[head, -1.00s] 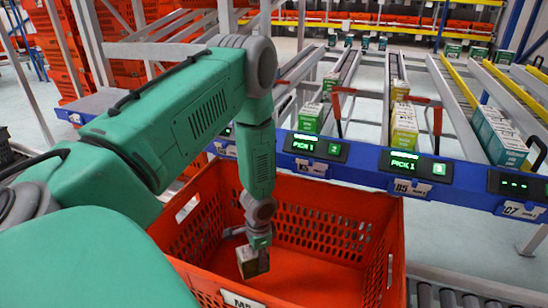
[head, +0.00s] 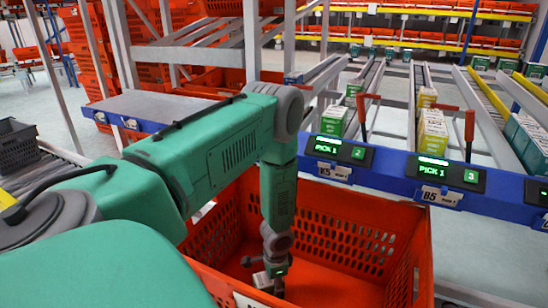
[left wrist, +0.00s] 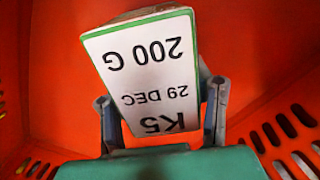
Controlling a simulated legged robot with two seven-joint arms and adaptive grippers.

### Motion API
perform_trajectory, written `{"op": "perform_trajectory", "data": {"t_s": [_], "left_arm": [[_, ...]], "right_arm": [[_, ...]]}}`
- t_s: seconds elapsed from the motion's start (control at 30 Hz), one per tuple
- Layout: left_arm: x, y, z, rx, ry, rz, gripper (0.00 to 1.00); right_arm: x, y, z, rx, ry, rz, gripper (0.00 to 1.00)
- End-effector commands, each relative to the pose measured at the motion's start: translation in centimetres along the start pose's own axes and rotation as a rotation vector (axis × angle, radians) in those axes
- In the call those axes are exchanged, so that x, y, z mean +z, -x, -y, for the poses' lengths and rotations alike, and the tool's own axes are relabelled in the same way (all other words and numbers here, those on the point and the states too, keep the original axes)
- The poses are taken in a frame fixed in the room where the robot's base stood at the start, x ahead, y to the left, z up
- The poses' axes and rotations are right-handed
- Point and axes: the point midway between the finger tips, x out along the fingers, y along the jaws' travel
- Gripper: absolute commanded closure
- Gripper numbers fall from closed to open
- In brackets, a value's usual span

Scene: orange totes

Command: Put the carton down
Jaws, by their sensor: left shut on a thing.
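My left gripper (head: 275,271) reaches down into the orange tote (head: 345,225) in the head view. It is shut on a small carton (head: 262,281), which shows only in part beside the fingers. In the left wrist view the carton (left wrist: 148,75) has a white label with green edges, reading "200 G", "29 DEC" and "K5" upside down. The two fingers (left wrist: 160,115) grip it from both sides. Red tote surfaces surround it. I cannot tell whether the carton touches the tote floor. My right gripper is not in view.
A blue rail (head: 400,175) with lit "PICK 1" displays runs behind the tote. Flow lanes beyond it hold green and yellow cartons (head: 432,130). A grey crate (head: 18,143) stands at the far left. Bare tote floor (head: 330,285) lies right of the gripper.

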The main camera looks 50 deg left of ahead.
Motion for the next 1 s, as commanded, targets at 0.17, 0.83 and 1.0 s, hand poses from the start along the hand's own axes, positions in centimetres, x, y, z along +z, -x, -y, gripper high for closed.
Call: {"op": "perform_trajectory", "data": {"t_s": [0.17, 0.83, 1.0], "left_arm": [[0.0, -0.5, 0.0, 0.000, -0.001, 0.001, 0.39], [-0.1, 5.0, 0.0, 0.000, -0.002, -0.003, 0.32], [-0.1, 8.7, 0.0, 0.000, 0.000, -0.001, 0.32]], "right_arm": [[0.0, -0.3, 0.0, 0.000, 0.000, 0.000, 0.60], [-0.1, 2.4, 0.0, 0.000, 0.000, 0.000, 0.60], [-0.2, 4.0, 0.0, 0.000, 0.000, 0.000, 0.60]]}}
